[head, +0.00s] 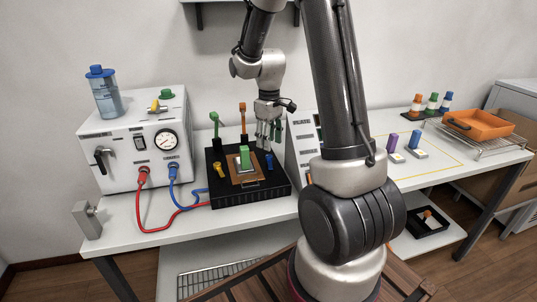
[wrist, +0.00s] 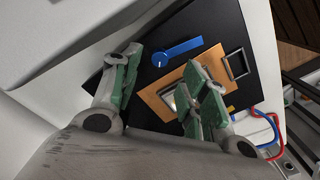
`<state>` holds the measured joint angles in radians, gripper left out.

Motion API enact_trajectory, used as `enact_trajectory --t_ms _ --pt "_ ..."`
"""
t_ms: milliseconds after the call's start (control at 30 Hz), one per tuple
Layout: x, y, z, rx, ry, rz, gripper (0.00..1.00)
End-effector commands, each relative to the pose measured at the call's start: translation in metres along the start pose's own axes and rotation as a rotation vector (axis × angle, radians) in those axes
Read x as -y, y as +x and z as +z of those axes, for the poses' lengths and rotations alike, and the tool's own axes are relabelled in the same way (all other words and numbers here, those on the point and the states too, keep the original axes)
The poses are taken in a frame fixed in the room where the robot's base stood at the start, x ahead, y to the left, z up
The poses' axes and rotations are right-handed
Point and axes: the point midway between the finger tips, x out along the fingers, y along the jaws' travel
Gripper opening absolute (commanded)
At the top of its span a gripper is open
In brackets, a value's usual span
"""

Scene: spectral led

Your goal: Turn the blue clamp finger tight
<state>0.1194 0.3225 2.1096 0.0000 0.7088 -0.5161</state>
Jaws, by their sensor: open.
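The blue clamp (head: 269,160) is at the right side of the top of a black fixture box (head: 240,196). In the wrist view the blue clamp (wrist: 178,51) shows as a round knob with a lever lying toward the upper right. My gripper (head: 269,133) is above the box's right rear part, over the blue clamp. In the wrist view my gripper (wrist: 165,72) is open and empty, with green-padded fingers spread. The clamp shows between and beyond the fingertips, apart from them. A copper plate (wrist: 157,97) lies on the box beside the clamp, partly hidden by one finger.
A pump unit (head: 125,150) with red and blue hoses stands left. A sloped white panel (head: 302,150) stands close on the right.

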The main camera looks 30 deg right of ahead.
Motion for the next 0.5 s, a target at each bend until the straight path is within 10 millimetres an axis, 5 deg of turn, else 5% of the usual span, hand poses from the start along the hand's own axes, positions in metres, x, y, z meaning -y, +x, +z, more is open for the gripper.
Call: enact_trajectory --t_ms 300,500 --pt "0.001 0.050 0.001 0.003 0.000 -0.002 0.44" --pt "0.000 0.060 0.001 0.001 0.001 0.000 0.44"
